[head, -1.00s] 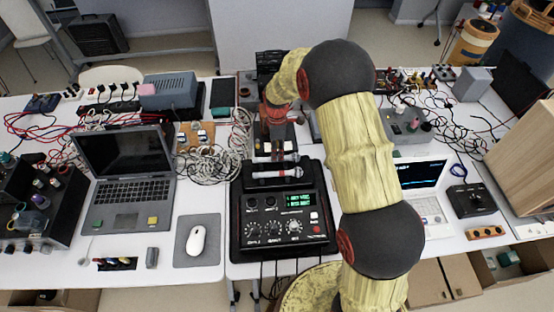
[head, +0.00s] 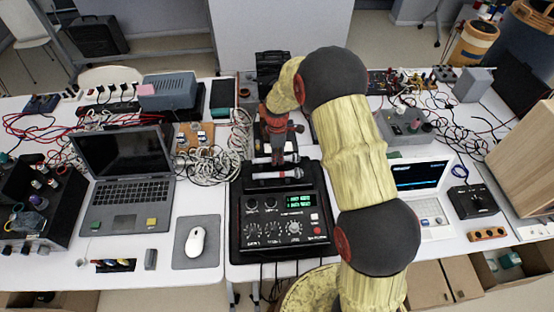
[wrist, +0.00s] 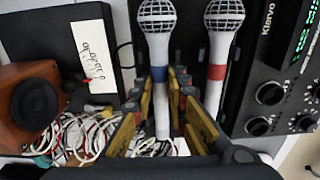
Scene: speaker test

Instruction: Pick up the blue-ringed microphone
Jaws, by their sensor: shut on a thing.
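The blue-ringed microphone (wrist: 160,42) has a silver mesh head, a blue band and a pale handle. In the wrist view it lies between the fingers of my gripper (wrist: 162,88), which are shut on its handle at and below the blue band. A second microphone (wrist: 222,44), with a red band, lies parallel just to its right; my right finger is close to it. In the head view my gripper (head: 279,154) is low over the back of the black mixer unit. The red-banded microphone (head: 277,174) shows there in front of it; the blue ring cannot be made out.
The black unit with dials and green display (head: 288,222) stands in front of the microphones. An open laptop (head: 125,165) and a mouse (head: 196,240) are to the left. Tangled white cables (head: 210,155) lie beside the gripper. A white laptop (head: 425,185) is to the right.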

